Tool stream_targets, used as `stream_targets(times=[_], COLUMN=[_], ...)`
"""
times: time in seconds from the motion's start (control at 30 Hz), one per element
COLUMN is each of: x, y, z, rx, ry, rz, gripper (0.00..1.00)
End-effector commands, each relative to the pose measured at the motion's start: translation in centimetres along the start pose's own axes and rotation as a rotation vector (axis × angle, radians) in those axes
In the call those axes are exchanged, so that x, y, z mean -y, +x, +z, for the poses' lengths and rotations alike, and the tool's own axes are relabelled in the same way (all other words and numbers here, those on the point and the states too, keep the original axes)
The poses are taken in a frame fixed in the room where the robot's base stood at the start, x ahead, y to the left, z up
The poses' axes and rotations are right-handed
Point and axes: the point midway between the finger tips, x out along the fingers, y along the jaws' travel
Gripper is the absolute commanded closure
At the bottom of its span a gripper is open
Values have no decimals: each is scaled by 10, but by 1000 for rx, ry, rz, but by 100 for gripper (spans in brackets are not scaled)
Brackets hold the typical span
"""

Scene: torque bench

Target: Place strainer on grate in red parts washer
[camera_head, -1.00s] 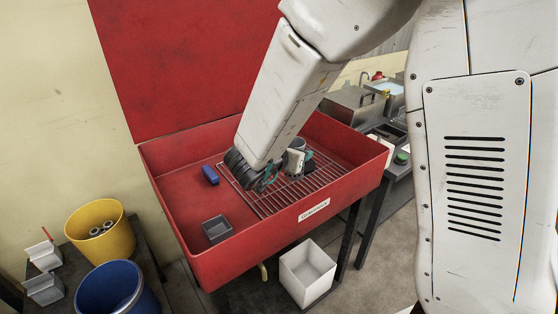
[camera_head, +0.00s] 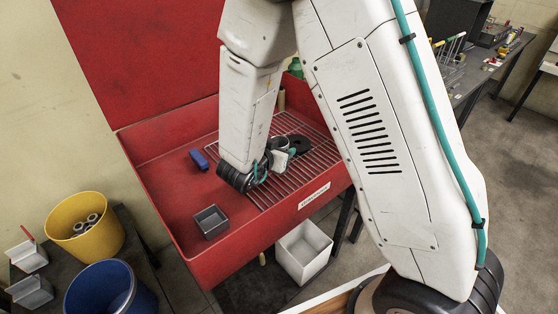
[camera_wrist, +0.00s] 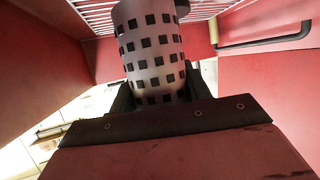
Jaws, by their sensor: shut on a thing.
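The strainer (camera_wrist: 152,58) is a pale grey cylinder with rows of square dark holes. In the wrist view it stands out beyond my gripper (camera_wrist: 156,98), which is shut on its near end. A dark ring shows at its far end. The wire grate (camera_wrist: 95,14) shows behind that end; I cannot tell whether they touch. In the head view my gripper (camera_head: 282,160) is low over the grate (camera_head: 272,187) inside the red parts washer (camera_head: 180,222). My wrist mostly hides the strainer there.
A blue block (camera_head: 199,159) and a small grey open box (camera_head: 210,222) lie in the basin left of the grate. A dark disc (camera_head: 299,144) is beside my gripper. Yellow (camera_head: 88,238) and blue (camera_head: 112,290) buckets stand left; a white bin (camera_head: 303,253) is below.

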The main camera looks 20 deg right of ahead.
Motion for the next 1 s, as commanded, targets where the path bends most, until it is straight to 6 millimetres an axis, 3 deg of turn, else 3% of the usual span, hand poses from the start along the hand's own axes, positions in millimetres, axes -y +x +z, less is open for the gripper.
stream_targets(times=[0.43,0.9,0.93,1.0], x=[1,1,1,2], y=[20,24,24,23], z=[50,58,59,58], rx=[1,0,0,0], ry=[-3,-1,0,0], rz=[-1,-3,-3,-3], gripper=[77,77,50,31])
